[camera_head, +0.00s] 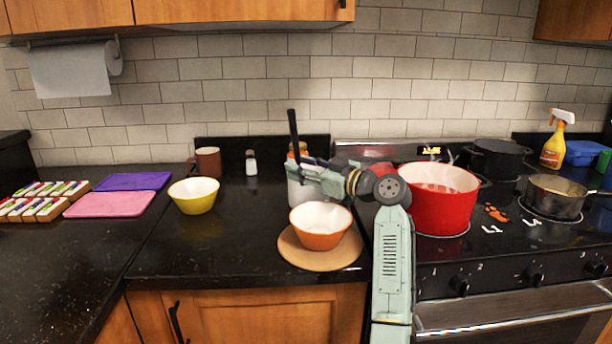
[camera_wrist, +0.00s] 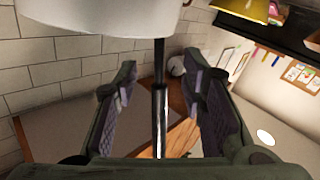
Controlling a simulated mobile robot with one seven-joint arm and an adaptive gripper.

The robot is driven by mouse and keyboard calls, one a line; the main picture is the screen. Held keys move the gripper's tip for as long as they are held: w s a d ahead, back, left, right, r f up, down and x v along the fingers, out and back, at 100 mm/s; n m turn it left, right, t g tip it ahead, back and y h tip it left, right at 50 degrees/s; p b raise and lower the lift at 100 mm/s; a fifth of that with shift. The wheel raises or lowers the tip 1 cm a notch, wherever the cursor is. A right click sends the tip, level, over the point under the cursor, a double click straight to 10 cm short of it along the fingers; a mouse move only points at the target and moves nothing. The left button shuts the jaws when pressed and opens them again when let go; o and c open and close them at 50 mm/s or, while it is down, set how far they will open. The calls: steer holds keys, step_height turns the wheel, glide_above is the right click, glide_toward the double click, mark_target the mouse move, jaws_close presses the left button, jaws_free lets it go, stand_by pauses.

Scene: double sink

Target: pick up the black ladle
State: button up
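The black ladle's dark handle (camera_head: 293,128) stands up, slightly tilted, out of a white container (camera_head: 296,193) on the counter. In the wrist view the handle (camera_wrist: 159,100) runs down from the white container (camera_wrist: 95,15), which shows at the top. My gripper (camera_wrist: 160,78) is open, with one finger on each side of the handle and a visible gap on both sides. In the head view my gripper (camera_head: 305,168) is at the container's top, partly hiding the container and the handle's lower part. The ladle's other end is hidden.
An orange bowl (camera_head: 320,238) on a round wooden board (camera_head: 292,252) stands just in front of the container. A yellow bowl (camera_head: 193,196), brown mug (camera_head: 207,162) and shaker (camera_head: 251,162) stand left. A red pot (camera_head: 440,205) is on the stove to the right.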

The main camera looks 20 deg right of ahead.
steer(key=shift+w+a, duration=0.3)
steer(key=shift+w, duration=0.3)
steer(key=shift+c, duration=0.3)
jaws_close()
